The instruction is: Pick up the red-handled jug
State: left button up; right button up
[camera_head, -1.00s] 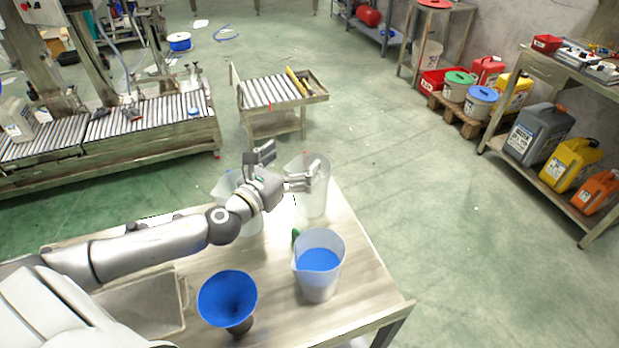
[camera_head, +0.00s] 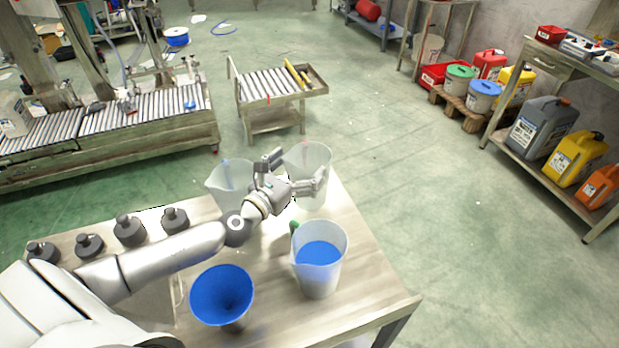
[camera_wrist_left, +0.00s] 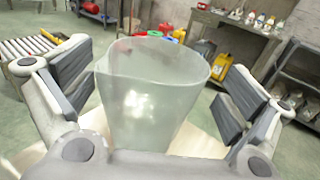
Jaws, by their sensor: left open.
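A clear, empty-looking jug (camera_head: 311,200) stands upright at the table's far right corner. A small red mark shows at its far rim; its handle is mostly hidden, so I take it as the red-handled jug. My left gripper (camera_head: 297,171) is open at this jug's near left side, level with its upper part. In the left wrist view the jug (camera_wrist_left: 150,105) stands between the spread fingers of the gripper (camera_wrist_left: 157,90), with gaps on both sides. I cannot tell whether any part touches it. My right gripper is not in view.
A clear jug with a blue mark (camera_head: 228,180) stands close to the left. A green-handled jug with blue liquid (camera_head: 318,256) and a blue funnel (camera_head: 222,294) stand nearer on the table (camera_head: 370,300). Dark capped containers (camera_head: 128,231) line the left edge.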

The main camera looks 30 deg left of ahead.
pick_arm(q)
jog(key=w, duration=0.4)
jog(key=shift+w+d+p, duration=0.2)
jog(key=shift+w+p, duration=0.1)
jog(key=shift+w+d, duration=0.1)
jog(key=shift+w, duration=0.25)
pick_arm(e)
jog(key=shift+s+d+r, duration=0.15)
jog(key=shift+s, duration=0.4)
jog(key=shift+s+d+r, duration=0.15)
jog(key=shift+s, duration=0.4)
pick_arm(q)
jog(key=shift+c, duration=0.7)
jog(key=c, duration=0.9)
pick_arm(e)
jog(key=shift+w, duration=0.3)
